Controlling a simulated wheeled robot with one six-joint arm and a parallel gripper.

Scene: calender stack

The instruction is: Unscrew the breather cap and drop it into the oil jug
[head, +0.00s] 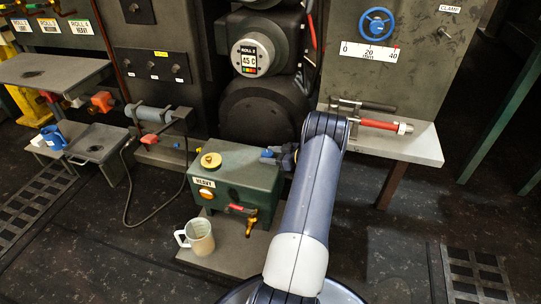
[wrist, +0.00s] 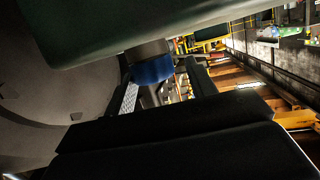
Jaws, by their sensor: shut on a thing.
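A dark green tank (head: 236,178) labelled HEAVY stands on a low plinth. My gripper (head: 272,155) is at its upper right side, shut on a small blue cap (head: 266,153), which I take for the breather cap. In the wrist view the blue cap (wrist: 153,70) sits between the dark fingers, next to a grey neck by the tank's green side (wrist: 110,28). I cannot tell whether its thread is loose. The oil jug (head: 200,238), translucent with a handle, stands upright on the plinth in front of the tank, well below my gripper.
A yellow cap (head: 210,160) is on the tank's top. A red-handled brass tap (head: 249,222) sticks out of its front, near the jug. A grey bench (head: 400,145) with a red-handled tool is at the right. A hose (head: 126,190) hangs at the left.

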